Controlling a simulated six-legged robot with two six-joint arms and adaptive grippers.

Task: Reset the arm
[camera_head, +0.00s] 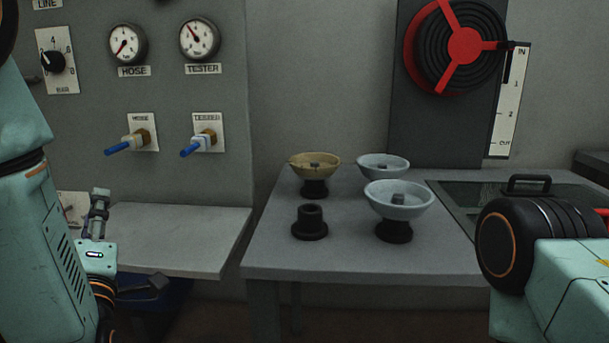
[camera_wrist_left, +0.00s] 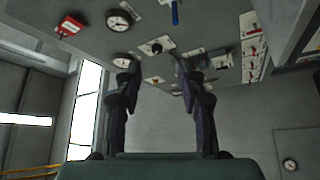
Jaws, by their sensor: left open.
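My left arm comes down the left edge of the head view. My left gripper (camera_head: 128,240) is low at the left, in front of the white shelf, with its fingers spread and nothing between them. In the left wrist view the left gripper (camera_wrist_left: 157,80) shows two dark fingers standing apart and empty, with the gauge panel beyond them. My right arm (camera_head: 550,270) shows at the lower right as a black joint and teal link. Its gripper is outside the view.
A grey table (camera_head: 350,262) holds a tan bowl (camera_head: 315,160), two pale blue bowls (camera_head: 400,205) (camera_head: 382,163) and an empty black stand (camera_head: 310,225). A gauge panel (camera_head: 170,90) rises behind the white shelf (camera_head: 185,235). A red-and-black reel (camera_head: 460,45) is on the back wall.

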